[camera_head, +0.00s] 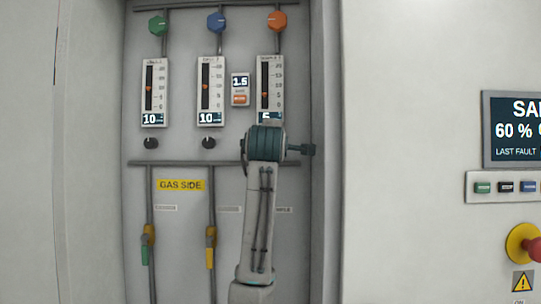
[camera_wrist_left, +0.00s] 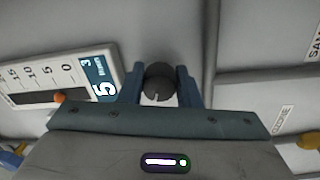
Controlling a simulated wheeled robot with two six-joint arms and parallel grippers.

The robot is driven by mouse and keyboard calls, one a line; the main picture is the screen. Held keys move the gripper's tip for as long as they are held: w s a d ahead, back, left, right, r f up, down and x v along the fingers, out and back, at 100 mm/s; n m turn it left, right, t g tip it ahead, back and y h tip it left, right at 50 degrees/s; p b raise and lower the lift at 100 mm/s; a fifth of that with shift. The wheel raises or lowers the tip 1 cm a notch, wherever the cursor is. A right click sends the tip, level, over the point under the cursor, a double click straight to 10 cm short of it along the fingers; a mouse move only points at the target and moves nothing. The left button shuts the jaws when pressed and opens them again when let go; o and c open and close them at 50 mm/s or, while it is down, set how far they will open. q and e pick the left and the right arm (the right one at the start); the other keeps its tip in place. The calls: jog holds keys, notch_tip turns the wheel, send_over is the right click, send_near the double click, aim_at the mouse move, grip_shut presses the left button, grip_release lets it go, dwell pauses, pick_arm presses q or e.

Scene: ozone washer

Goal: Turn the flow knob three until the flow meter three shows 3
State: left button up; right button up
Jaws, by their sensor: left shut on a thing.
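The dark round flow knob three (camera_wrist_left: 159,82) sits between the two blue fingers of my left gripper (camera_wrist_left: 161,73), which is shut on it. A pale notch line shows on the knob's face. Flow meter three (camera_wrist_left: 60,77) is left of the fingers in the wrist view, seen sideways; its display (camera_wrist_left: 100,82) shows a large 5, and an orange marker is on its scale. In the head view, flow meter three (camera_head: 269,85) is the rightmost meter, its display partly covered by my wrist. My wrist also hides the knob and fingers there. My right gripper is not in view.
Two other meters (camera_head: 154,90) (camera_head: 211,88) read 10, with dark knobs (camera_head: 151,143) (camera_head: 208,143) below. A small 1.5 display (camera_head: 240,83) stands beside meter three. A cabinet side wall (camera_head: 325,150) is close right of my arm.

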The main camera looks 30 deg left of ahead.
pick_arm(q)
jog(key=n+b, duration=0.1)
jog(key=n, duration=0.2)
jog(key=shift+f+b, duration=0.1)
jog(key=shift+b, duration=0.3)
jog(key=shift+n+b, duration=0.55)
jog(key=shift+n, duration=0.45)
jog(key=shift+n+b, duration=0.3)
jog(key=shift+n, duration=0.3)
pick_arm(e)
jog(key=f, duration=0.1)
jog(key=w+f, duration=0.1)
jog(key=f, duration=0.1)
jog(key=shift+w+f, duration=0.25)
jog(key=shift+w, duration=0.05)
pick_arm(q)
jog(key=shift+n+y, duration=0.3)
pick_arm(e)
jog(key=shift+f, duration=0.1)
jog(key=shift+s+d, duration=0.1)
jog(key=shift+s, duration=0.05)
pick_arm(q)
jog(key=o, duration=1)
jog(key=shift+c, duration=0.2)
